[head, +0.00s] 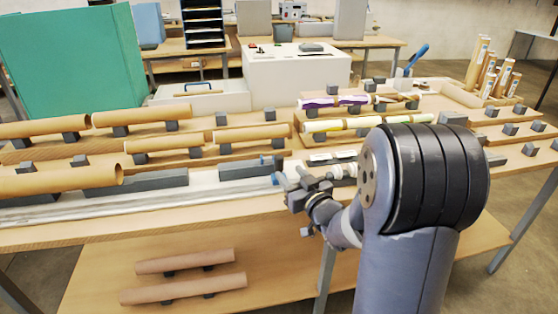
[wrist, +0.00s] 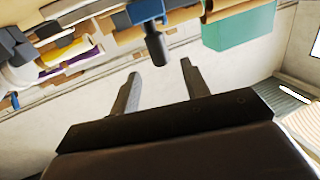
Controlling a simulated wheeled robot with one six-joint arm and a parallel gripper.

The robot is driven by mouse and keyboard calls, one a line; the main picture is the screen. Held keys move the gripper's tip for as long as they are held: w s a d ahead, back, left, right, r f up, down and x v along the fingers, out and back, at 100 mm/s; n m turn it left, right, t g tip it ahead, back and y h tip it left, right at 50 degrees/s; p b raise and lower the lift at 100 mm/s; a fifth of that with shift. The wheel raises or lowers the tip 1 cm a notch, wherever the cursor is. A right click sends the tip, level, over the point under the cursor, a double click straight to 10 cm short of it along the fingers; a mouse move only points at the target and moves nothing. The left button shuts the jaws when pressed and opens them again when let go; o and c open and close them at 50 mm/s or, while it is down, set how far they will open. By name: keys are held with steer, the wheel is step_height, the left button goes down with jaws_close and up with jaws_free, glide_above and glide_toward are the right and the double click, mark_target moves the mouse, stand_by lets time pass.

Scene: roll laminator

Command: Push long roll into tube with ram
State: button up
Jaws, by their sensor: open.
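A large brown cardboard tube (head: 60,181) lies level in dark cradles at the front left of the bench. Right of it, along the same line, is a dark grey block (head: 248,169). A small blue part (head: 277,179), perhaps the ram's end, shows beside my gripper (head: 297,190). In the wrist view, a blue piece with a dark knob (wrist: 155,45) is just beyond the fingertips. My gripper (wrist: 160,78) is open, with nothing between its fingers. A yellow-and-white roll (head: 368,123) and a purple-and-white roll (head: 335,102) lie on supports behind my arm. I cannot tell whether a roll is in the tube.
More brown tubes (head: 165,143) lie on cradles behind, and others on the lower shelf (head: 100,285). A white machine (head: 295,78) and a green panel (head: 70,60) stand at the back. A silver rail (head: 150,202) runs along the bench front. Small grey blocks (head: 510,128) dot the right side.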

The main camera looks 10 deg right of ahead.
mark_target(281, 163)
steer(key=p+x, duration=0.1)
steer(key=x, duration=0.6)
steer(key=shift+w, duration=0.4)
steer(key=shift+c, duration=0.2)
